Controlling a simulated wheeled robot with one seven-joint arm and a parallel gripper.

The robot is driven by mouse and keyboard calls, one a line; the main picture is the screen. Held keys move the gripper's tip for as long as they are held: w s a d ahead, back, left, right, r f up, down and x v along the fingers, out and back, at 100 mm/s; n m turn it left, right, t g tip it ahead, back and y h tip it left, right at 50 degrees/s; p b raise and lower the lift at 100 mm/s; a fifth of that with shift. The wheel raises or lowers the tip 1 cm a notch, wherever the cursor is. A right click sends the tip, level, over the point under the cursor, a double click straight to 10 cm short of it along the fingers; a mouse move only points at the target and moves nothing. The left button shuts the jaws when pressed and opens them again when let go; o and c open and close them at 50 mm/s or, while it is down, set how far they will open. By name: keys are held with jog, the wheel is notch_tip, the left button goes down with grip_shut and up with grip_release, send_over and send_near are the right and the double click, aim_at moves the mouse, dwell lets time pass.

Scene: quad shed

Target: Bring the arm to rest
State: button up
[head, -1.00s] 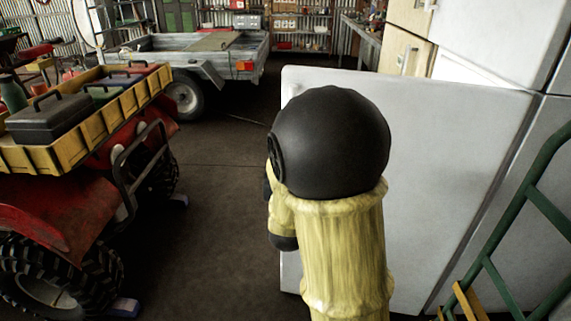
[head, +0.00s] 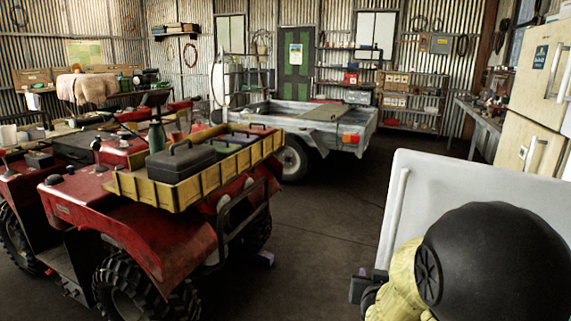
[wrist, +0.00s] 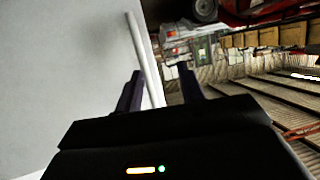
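My gripper (wrist: 160,71) shows in the wrist view with its two dark fingers spread apart. No object is seen clamped between them. A pale bar handle (wrist: 143,55) on a light grey door (wrist: 70,70) runs behind the gap, near the left finger; whether it touches the finger I cannot tell. In the head view my arm, in a yellow sleeve with a black round joint, is bent at the lower right, in front of the open door (head: 470,185). A dark part of it shows by the door's lower left edge; the fingers are not clear there.
A red quad bike (head: 160,225) with a yellow rack (head: 190,190) stands at left. A grey trailer (head: 325,130) is behind it. Cream fridge doors (head: 530,115) and a workbench (head: 478,115) line the right side. Dark floor (head: 320,225) is clear between the quad and the door.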

jog(key=s+a+f+n+g+y, duration=0.2)
jog(key=s+f+g, duration=0.3)
jog(key=s, duration=0.3)
jog(key=s+a+f+n+g+y, duration=0.1)
jog(key=s+a+f+g+y, duration=0.2)
jog(key=s+g, duration=0.4)
notch_tip(320, 180, up, 24)
jog(key=s+t+h+p, duration=0.1)
jog(key=p, duration=2.4)
jog(key=shift+s+d, duration=0.2)
jog(key=shift+s, duration=0.15)
